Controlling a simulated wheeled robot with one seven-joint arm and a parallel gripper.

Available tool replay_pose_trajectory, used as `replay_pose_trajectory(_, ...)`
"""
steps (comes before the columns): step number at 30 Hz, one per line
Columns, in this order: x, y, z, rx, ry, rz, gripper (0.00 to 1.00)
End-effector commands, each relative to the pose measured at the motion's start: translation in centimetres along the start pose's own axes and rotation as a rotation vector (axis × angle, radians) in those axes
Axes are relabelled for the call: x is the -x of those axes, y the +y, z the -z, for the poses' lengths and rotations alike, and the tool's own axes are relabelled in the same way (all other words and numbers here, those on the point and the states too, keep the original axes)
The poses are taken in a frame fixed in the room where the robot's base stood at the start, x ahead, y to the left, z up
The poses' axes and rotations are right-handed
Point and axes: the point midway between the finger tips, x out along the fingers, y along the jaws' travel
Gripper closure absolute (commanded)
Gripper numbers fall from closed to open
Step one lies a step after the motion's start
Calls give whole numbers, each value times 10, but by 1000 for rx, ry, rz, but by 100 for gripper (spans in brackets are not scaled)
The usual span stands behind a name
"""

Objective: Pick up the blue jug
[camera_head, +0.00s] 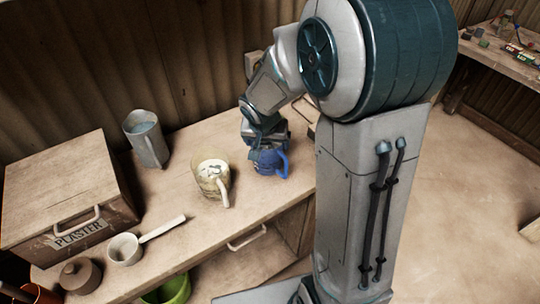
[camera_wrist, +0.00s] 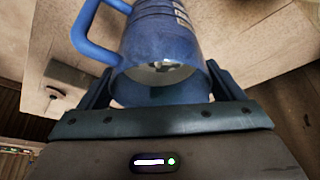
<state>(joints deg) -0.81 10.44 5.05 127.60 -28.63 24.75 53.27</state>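My gripper (camera_head: 262,146) is at the jug's top, coming from above. In the wrist view the jug (camera_wrist: 160,45) fills the space between my two fingers (camera_wrist: 160,88), its open rim toward the camera and its handle at the left. The fingers lie close along both sides of the rim. I cannot tell whether they press on it. I cannot tell whether the jug's base touches the bench.
A cream jug (camera_head: 213,181) with pale contents stands just left of the blue jug. Further left are a grey jug (camera_head: 146,138), a plaster box (camera_head: 62,190), a white ladle-like pot (camera_head: 125,249) and a brown lidded pot (camera_head: 81,276).

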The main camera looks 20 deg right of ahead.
Motion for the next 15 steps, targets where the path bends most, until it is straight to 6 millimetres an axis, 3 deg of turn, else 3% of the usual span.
replay_pose_trajectory(1,0,0,0,0,0,0,36)
replay_pose_trajectory(6,1,0,1,-1,2,1,78)
replay_pose_trajectory(15,2,0,1,-1,2,1,78)
